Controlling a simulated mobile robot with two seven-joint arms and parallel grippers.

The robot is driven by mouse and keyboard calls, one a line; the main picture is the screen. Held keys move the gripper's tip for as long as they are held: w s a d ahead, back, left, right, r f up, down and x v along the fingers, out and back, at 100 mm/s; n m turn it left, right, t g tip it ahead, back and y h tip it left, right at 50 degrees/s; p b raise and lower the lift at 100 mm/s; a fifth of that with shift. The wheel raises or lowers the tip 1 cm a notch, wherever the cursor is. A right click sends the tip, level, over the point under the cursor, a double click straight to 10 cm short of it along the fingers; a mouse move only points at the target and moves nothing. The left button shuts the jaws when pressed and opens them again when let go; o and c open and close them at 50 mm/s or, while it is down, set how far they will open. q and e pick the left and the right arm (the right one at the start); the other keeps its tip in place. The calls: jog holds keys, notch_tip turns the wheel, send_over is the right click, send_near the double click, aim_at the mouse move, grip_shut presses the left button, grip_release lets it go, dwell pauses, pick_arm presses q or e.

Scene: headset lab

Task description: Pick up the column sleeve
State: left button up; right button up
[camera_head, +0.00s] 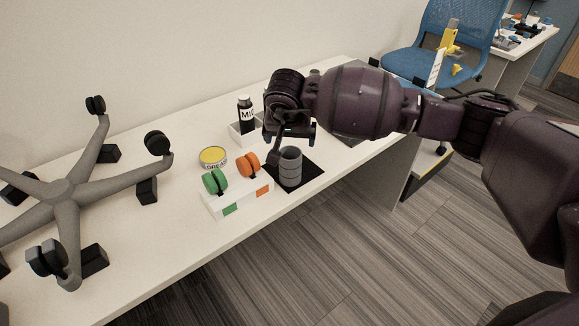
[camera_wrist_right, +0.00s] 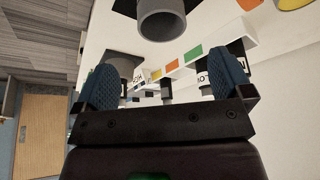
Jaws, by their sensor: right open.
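The column sleeve looks like the grey ribbed cylinder (camera_head: 290,168) standing upright on a black square mat (camera_head: 309,174) near the table's front edge. A grey tube, apparently the same sleeve, shows at the top of the right wrist view (camera_wrist_right: 162,22), beyond the fingertips. My right gripper (camera_head: 290,134) is just above and behind the sleeve in the head view, partly hidden by its own wrist. In the right wrist view its two blue-padded fingers (camera_wrist_right: 165,84) are wide apart with nothing held between them. My left gripper is not in view.
Behind are a yellow-topped grease tin (camera_head: 213,157) and a dark bottle (camera_head: 245,109) in a white box. A grey wheeled chair base (camera_head: 62,192) fills the table's left.

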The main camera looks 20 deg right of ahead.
send_near(290, 155)
jog(key=shift+s+d+f+b, duration=0.1)
jog(key=shift+s+f+b, duration=0.05)
jog(key=shift+f, duration=0.4)
jog(key=shift+s+d+f+b, duration=0.1)
jog(key=shift+s+f+b, duration=0.05)
jog(key=shift+f, duration=0.4)
jog(key=x, duration=0.5)
jog(key=shift+s+a+f+b, duration=0.15)
jog(key=shift+a+b, duration=0.05)
jog(key=shift+b, duration=0.2)
jog(key=shift+c, duration=0.3)
jog(key=c, duration=1)
